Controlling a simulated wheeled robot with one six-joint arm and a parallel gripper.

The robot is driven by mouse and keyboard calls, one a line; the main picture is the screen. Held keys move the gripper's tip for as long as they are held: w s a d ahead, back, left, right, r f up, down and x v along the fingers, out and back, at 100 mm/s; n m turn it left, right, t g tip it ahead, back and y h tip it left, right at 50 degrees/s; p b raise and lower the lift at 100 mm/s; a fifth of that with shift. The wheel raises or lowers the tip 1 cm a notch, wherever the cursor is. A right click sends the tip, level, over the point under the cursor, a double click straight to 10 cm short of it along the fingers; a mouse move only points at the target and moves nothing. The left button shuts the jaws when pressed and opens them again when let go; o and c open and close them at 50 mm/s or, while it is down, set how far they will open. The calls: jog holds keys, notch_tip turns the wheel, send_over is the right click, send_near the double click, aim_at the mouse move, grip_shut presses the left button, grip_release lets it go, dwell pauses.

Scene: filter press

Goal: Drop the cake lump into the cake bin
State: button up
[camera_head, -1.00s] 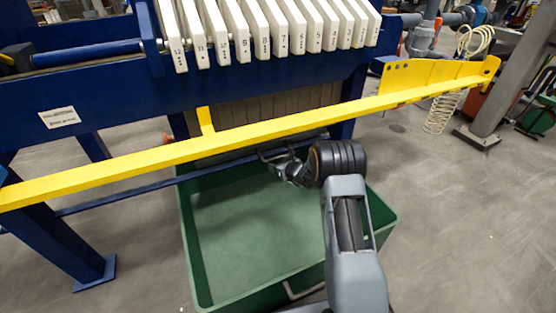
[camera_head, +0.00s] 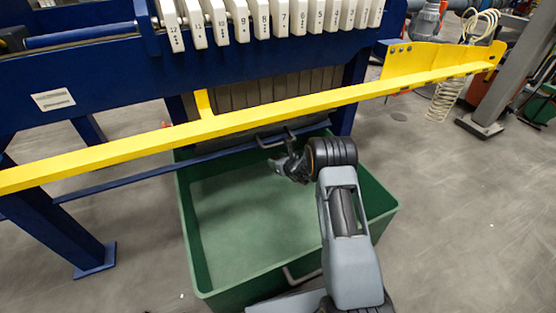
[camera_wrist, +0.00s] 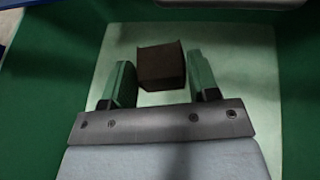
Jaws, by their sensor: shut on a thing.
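The cake lump, a dark brown block (camera_wrist: 162,66), sits between the two fingers of my gripper (camera_wrist: 162,78) in the wrist view. My gripper is shut on it. In the head view my gripper (camera_head: 285,165) hangs over the far part of the green cake bin (camera_head: 350,250), within its rim; the lump cannot be made out there. In the wrist view the bin's pale green floor lies below the lump, with a darker green wall (camera_wrist: 300,90) at the right. The bin floor looks empty in the head view.
A yellow bar (camera_head: 270,112) crosses above the bin's far side. Behind it stands the blue press frame (camera_head: 100,75) with numbered white plates (camera_head: 265,20). A handle (camera_head: 302,276) is on the bin's near wall.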

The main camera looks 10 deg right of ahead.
jog(key=o, duration=1.1)
jog(key=shift+c, duration=0.2)
jog(key=shift+s, duration=0.1)
jog(key=p+v, duration=0.3)
jog(key=v, duration=1)
jog(key=shift+s+r+p, duration=0.25)
jog(key=shift+p, duration=0.05)
jog(key=shift+d, duration=0.1)
